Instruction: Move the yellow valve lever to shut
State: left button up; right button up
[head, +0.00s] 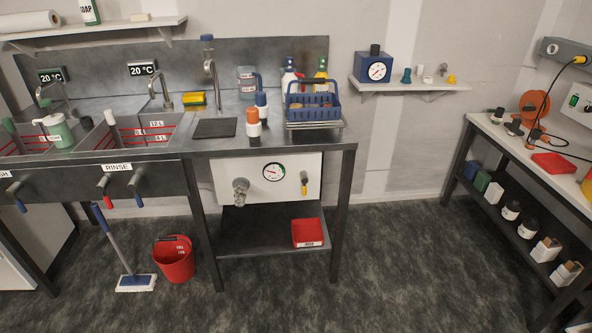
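The yellow valve lever (304,186) is on the right part of a white panel (225,177) under the steel bench. It is small in the head view and appears to hang straight down from its grey mount. A round gauge (274,172) with a white, green and red face sits to its left on the same panel. A grey metal fitting (240,190) sticks out at the panel's lower left. Neither of my grippers is in view.
A lower shelf (260,230) with a red tray (307,233) lies beneath the panel. A red bucket (174,260) and a mop (120,248) stand at left. The floor in front is clear.

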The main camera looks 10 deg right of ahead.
aim_at(303, 175)
jog(key=i+u, duration=0.1)
jog(key=i, duration=0.5)
jog(key=i+l+u, duration=0.1)
jog(key=i, duration=0.5)
jog(key=i+l, duration=0.15)
jog(key=i, duration=0.45)
jog(key=j+u, duration=0.05)
